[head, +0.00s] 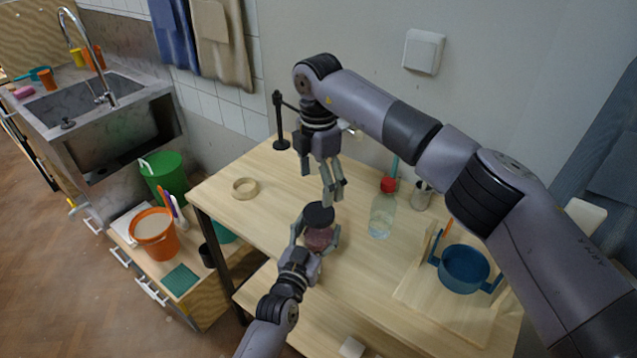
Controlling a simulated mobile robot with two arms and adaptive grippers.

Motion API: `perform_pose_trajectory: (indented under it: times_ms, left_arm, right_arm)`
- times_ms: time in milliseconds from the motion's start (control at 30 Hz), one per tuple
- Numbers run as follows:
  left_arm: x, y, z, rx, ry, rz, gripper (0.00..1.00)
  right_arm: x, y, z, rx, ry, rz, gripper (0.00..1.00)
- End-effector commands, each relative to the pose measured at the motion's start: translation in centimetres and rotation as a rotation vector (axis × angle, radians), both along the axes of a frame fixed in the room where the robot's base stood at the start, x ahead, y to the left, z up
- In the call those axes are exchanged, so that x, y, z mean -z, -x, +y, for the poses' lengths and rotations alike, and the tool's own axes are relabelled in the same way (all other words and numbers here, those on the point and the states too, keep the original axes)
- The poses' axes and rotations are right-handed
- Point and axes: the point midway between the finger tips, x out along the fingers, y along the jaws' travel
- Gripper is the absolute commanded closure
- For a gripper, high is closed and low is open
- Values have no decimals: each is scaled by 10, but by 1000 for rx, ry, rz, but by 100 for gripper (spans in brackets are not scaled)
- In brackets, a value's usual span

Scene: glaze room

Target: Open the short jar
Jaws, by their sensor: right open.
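The short jar (317,239) has reddish contents and stands upright on the wooden table. Its dark round lid (318,214) sits on top. My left gripper (315,234) comes from the bottom of the picture, with a finger on either side of the jar body, and looks shut on it. My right gripper (333,197) points down just above and behind the lid. It is open and holds nothing; its fingertips overlap the lid's far edge in the picture, and contact cannot be made out.
A taller clear jar with a red lid (381,213) stands right of the short jar. A blue pot (464,270) sits on a board farther right. A wooden ring (245,188) lies at the left. A black stand (279,122) is at the back. The table between ring and jar is clear.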

Motion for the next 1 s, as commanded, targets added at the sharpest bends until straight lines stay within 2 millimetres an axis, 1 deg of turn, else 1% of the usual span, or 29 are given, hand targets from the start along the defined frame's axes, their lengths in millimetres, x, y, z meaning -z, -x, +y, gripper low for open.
perform_pose_trajectory:
  times_ms: [100,200,300,400,567,667,1000]
  left_arm:
    - [1,0,0,0,0,2,100]
    - [1,0,0,0,0,2,100]
    - [1,0,0,0,0,3,100]
    - [1,0,0,0,0,3,100]
    - [1,0,0,0,0,3,100]
    - [2,0,0,0,0,3,100]
    - [2,0,1,0,0,4,100]
  right_arm:
    - [1,1,0,244,1,2,23]
    - [1,0,0,438,3,2,23]
    - [1,0,0,597,4,1,23]
    - [1,0,0,715,4,0,23]
    - [2,0,0,810,5,-1,23]
    - [9,0,0,826,6,0,23]
    - [60,1,-1,824,6,1,23]
